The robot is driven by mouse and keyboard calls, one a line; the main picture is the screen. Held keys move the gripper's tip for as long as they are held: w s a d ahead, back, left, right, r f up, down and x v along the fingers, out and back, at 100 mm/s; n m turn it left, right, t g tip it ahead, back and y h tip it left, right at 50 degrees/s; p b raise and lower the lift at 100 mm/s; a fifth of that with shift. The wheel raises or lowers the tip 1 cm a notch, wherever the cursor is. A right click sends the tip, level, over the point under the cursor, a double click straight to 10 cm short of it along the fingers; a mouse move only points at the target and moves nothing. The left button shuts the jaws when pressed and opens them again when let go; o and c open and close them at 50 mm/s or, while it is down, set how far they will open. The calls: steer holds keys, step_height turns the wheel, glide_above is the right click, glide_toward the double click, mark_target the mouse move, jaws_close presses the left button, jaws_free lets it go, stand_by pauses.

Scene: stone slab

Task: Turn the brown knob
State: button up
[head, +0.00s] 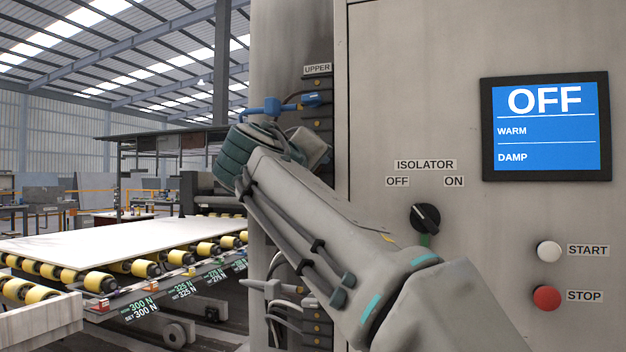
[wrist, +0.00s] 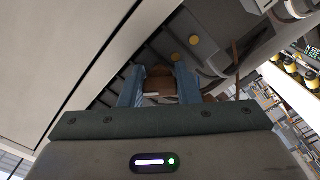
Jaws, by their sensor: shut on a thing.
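In the wrist view the brown knob (wrist: 159,86) sits between the two blue-grey fingers of my gripper (wrist: 160,70), which is shut on it. A pale band crosses the knob's near side. The knob is in front of a dark panel with round yellow-brown buttons (wrist: 178,57).
The cabinet front carries a black isolator switch (head: 425,217), a screen (head: 546,128) reading OFF, WARM, DAMP, a white START button (head: 549,251) and a red STOP button (head: 547,298). A roller conveyor (head: 120,275) with a pale slab stands left.

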steer(key=m, duration=0.1)
steer(key=m+b, duration=0.1)
steer(key=m, duration=0.1)
steer(key=m+b, duration=0.1)
steer(key=shift+a+f+m, duration=0.1)
steer(key=shift+f+m, duration=0.15)
steer(key=shift+m, duration=0.05)
steer(key=shift+r+m+b, duration=0.1)
steer(key=shift+m+b, duration=0.45)
steer(key=shift+m, duration=1.15)
steer(key=o, duration=0.7)
steer(key=shift+r, duration=0.1)
steer(key=b+v, duration=0.1)
steer(key=v, duration=1.2)
steer(key=shift+s+a, duration=0.15)
steer(key=shift+s, duration=0.2)
